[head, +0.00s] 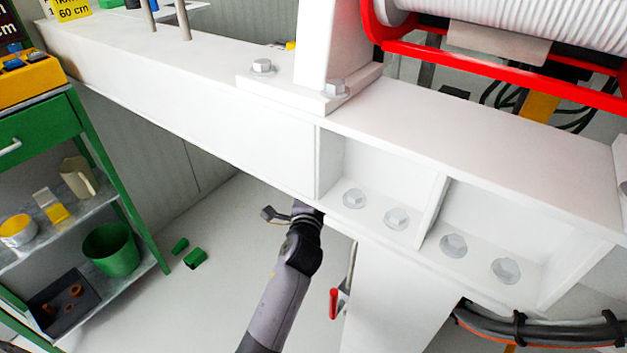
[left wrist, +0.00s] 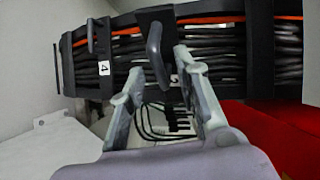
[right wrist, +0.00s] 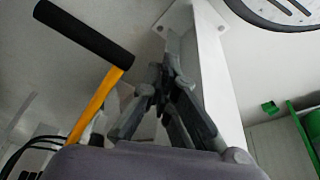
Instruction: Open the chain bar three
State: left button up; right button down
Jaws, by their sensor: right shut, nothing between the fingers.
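In the left wrist view a cable chain (left wrist: 225,60) of black and orange cables is crossed by black bars. One bar (left wrist: 88,40) carries a label that reads 4. The bar in the middle (left wrist: 178,25) has a black curved handle (left wrist: 154,52) and a small label (left wrist: 174,79) that is hard to read. My left gripper (left wrist: 157,68) is open, with its fingers on either side of the handle; contact cannot be told. My right gripper (right wrist: 168,82) is shut and empty, near a white post. The head view shows neither gripper's fingers.
A white beam (head: 225,105) crosses the head view and hides the end of my arm. Cables (head: 540,330) run below it at the right. A green shelf (head: 45,120) stands left. The right wrist view shows a yellow lever with black grip (right wrist: 85,32) beside my right gripper.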

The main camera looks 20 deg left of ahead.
pick_arm(q)
jog(key=v, duration=0.6)
jog(key=shift+s, duration=0.4)
jog(key=shift+d, duration=0.1)
